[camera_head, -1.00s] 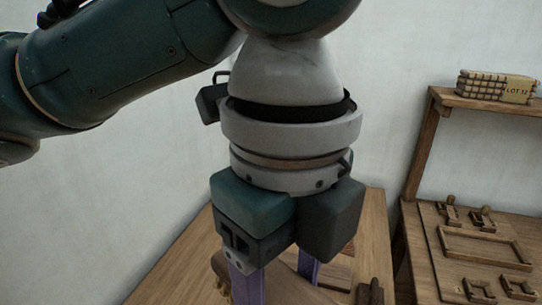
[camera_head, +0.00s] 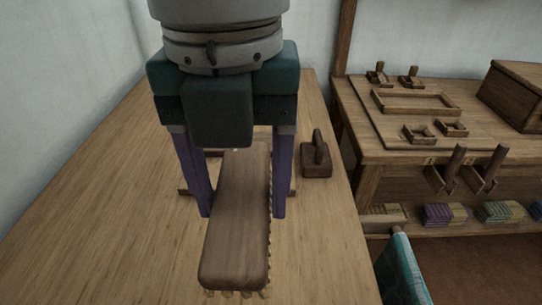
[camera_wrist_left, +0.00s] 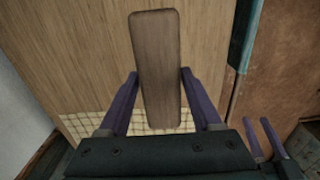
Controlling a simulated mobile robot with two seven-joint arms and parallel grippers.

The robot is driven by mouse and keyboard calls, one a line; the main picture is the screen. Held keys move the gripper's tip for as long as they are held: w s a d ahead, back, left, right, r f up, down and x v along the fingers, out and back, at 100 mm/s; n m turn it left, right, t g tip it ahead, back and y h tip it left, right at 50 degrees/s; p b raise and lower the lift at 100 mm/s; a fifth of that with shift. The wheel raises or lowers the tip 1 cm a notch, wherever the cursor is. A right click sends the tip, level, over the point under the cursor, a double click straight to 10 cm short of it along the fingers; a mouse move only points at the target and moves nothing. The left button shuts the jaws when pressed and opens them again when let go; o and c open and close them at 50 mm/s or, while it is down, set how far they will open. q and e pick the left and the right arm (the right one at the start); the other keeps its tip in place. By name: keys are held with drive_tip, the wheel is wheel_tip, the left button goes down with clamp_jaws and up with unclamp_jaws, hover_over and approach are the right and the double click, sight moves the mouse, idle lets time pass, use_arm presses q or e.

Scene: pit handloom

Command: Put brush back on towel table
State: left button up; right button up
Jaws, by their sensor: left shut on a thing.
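The brush (camera_head: 236,225) has a long brown wooden back with pale bristle tufts showing along its right and near edges. My left gripper (camera_head: 242,212) points down and is shut on it, one purple finger on each long side. The brush is over the pale wooden table (camera_head: 110,215); I cannot tell whether its bristles touch the top. In the left wrist view the brush (camera_wrist_left: 158,70) stands out between the fingers. My right gripper (camera_wrist_left: 264,138) shows at the lower right of that view, its two purple fingers apart with nothing seen between them.
A small wooden block with an upright handle (camera_head: 317,158) stands right of the gripper. A wooden frame (camera_head: 186,191) lies partly hidden behind the brush. A workbench (camera_head: 375,150) with frames and bundles stands at right. A teal cloth-like thing (camera_head: 402,268) is at lower right. The table's left side is clear.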

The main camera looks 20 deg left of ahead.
use_arm(q)
wheel_tip(320, 180, down, 12)
drive_tip(key=shift+f+b, duration=0.1)
drive_tip(key=shift+b, duration=1)
drive_tip(key=shift+f+b, duration=0.55)
drive_tip(key=shift+f, duration=1.6)
drive_tip(key=shift+f, duration=0.2)
drive_tip(key=o, duration=1.3)
drive_tip(key=shift+r, duration=0.1)
